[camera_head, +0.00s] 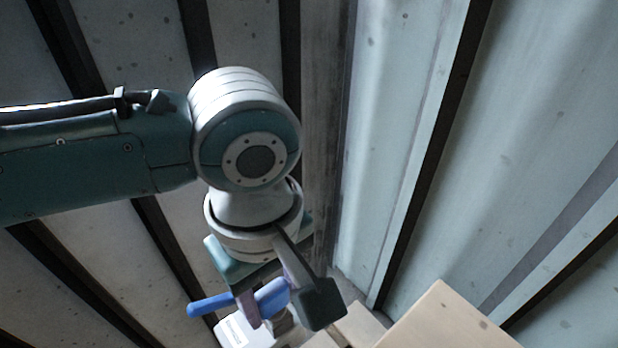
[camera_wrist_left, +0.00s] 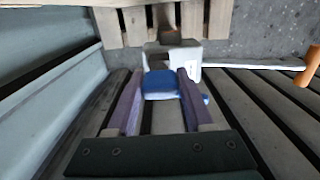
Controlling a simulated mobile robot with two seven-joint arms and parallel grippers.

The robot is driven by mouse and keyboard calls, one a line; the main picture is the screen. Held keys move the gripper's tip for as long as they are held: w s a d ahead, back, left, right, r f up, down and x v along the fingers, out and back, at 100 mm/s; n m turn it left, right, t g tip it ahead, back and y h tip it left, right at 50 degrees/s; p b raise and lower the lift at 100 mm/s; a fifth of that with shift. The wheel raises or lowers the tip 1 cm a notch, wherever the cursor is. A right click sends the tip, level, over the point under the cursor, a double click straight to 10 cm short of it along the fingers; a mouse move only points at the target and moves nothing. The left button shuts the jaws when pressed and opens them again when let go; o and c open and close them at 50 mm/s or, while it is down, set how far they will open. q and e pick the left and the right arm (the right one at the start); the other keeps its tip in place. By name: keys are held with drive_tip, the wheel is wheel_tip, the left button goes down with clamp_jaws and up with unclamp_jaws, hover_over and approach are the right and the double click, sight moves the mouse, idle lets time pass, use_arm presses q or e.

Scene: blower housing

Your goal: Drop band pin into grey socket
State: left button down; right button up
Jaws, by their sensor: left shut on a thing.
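My left gripper (camera_head: 262,303) hangs at the end of the left arm, shut on a blue pin. The blue pin (camera_head: 206,305) lies roughly level, its thinner end sticking out left of the jaws. In the left wrist view the blue pin (camera_wrist_left: 160,88) sits between the purple fingers of the left gripper (camera_wrist_left: 158,98). A pale grey-white block (camera_head: 238,331) shows just below the gripper and, in the left wrist view, just beyond the pin (camera_wrist_left: 190,70). I cannot tell whether it is the grey socket; no hole shows clearly. My right gripper is out of view.
A wooden box or board (camera_head: 445,322) stands at the lower right. Wooden slats (camera_wrist_left: 110,25) lie beyond the block. An orange handle (camera_wrist_left: 308,66) shows at the right of the wrist view. Ribbed pale metal walls (camera_head: 420,130) surround the place.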

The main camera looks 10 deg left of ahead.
use_arm(q)
drive_tip(key=shift+f, duration=0.15)
drive_tip(key=shift+c, duration=1)
unclamp_jaws()
